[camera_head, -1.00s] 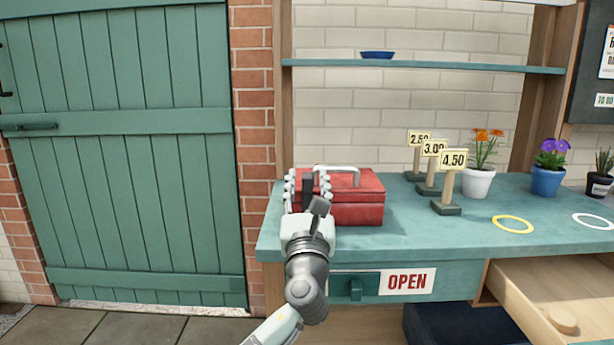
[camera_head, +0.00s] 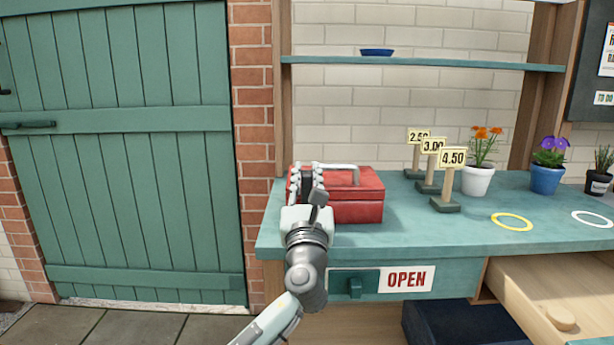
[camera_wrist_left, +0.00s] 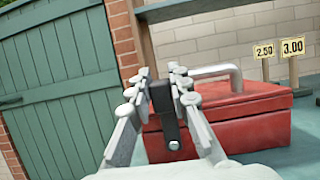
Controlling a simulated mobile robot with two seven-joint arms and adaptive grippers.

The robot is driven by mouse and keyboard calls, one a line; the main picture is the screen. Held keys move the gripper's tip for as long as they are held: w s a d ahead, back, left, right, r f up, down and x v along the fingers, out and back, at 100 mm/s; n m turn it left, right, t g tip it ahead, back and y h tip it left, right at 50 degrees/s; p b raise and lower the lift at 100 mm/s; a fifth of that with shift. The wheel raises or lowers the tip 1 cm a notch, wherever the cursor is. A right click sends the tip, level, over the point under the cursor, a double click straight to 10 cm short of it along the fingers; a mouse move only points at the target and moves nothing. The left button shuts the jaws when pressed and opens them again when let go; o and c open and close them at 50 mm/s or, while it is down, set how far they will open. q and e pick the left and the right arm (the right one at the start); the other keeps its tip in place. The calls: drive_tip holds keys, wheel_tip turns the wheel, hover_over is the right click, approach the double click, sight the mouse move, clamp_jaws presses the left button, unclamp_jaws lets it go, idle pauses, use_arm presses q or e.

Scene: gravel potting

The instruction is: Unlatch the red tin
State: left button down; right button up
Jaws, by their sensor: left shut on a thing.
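The red tin (camera_head: 358,207), a box with a lid and a pale grey carry handle (camera_head: 345,166), sits closed on the left part of the teal bench. My left gripper (camera_head: 307,172) is at the tin's left front, its fingers shut on a dark latch piece (camera_wrist_left: 162,97) that shows between them in the left wrist view. The red tin (camera_wrist_left: 245,125) is just behind and right of the fingers there. The fingers hide the tin's left end and most of the latch. My right gripper is not in view.
Price signs (camera_head: 447,185) stand right of the tin on the bench (camera_head: 410,235). Potted flowers (camera_head: 478,182) and yellow (camera_head: 512,223) and white rings are further right. An open drawer (camera_head: 545,290) juts out below. A shelf with a blue dish (camera_head: 377,54) is above.

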use_arm(q)
drive_tip(key=shift+d, duration=0.1)
drive_tip(key=shift+d+f+m+g+h+p, duration=0.3)
drive_tip(key=shift+d+m+h, duration=0.55)
drive_tip(key=shift+m, duration=0.85)
drive_tip(key=shift+d+f+m+g+h+p, duration=0.25)
drive_tip(key=shift+d+m+h, duration=0.55)
drive_tip(key=shift+m, duration=0.9)
drive_tip(key=shift+d+f+m+g+h+p, duration=0.2)
drive_tip(key=shift+d+m+h+p, duration=0.45)
drive_tip(key=shift+m, duration=1.05)
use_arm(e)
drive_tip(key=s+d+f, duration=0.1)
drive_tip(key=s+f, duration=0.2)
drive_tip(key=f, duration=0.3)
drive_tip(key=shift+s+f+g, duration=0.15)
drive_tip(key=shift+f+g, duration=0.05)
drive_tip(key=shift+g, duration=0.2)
use_arm(q)
drive_tip(key=shift+f+h, duration=0.1)
drive_tip(key=shift+h, duration=0.2)
drive_tip(key=c, duration=1.4)
unclamp_jaws()
drive_tip(key=v, duration=1.2)
